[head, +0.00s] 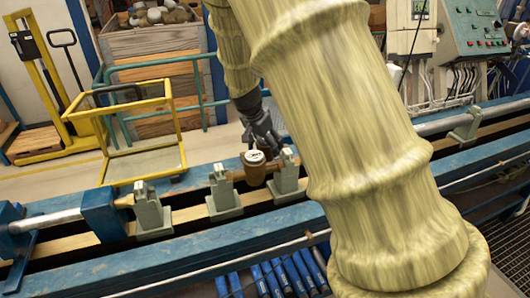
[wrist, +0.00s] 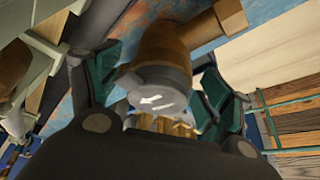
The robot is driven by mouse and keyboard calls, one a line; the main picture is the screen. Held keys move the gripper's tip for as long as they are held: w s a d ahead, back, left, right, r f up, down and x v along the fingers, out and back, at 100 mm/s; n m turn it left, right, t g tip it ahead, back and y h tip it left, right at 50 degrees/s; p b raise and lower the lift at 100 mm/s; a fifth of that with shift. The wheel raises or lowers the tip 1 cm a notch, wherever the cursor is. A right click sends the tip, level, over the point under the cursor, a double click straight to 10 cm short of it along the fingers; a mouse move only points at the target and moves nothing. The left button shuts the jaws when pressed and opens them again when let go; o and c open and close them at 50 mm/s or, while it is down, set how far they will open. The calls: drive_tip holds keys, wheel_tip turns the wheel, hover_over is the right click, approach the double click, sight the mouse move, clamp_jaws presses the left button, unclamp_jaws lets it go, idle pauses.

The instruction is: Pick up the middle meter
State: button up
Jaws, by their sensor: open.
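A brown meter (head: 254,174) with a round, pale-rimmed top sits on the bench line between two grey-green stands in the head view. In the wrist view the meter (wrist: 158,88) shows a grey round cap with white marks and a brown body behind it. My gripper (head: 262,136) is just above and behind the meter in the head view. In the wrist view my gripper (wrist: 162,88) is open, with one teal-padded finger on either side of the meter. I cannot tell whether the pads touch it. My arm hides part of the bench, and no other meter is visible.
Grey-green stands (head: 224,196) stand along the blue bench rail (head: 75,265). A yellow frame (head: 143,160) and a wooden crate (head: 158,92) are behind the bench. Blue cylinders (head: 270,278) lie below the front edge. A control box (head: 474,30) is at the back right.

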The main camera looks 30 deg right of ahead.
drive_tip(key=shift+s+r, duration=0.15)
drive_tip(key=shift+c, duration=0.2)
drive_tip(key=c, duration=1.6)
drive_tip(key=shift+c, duration=0.2)
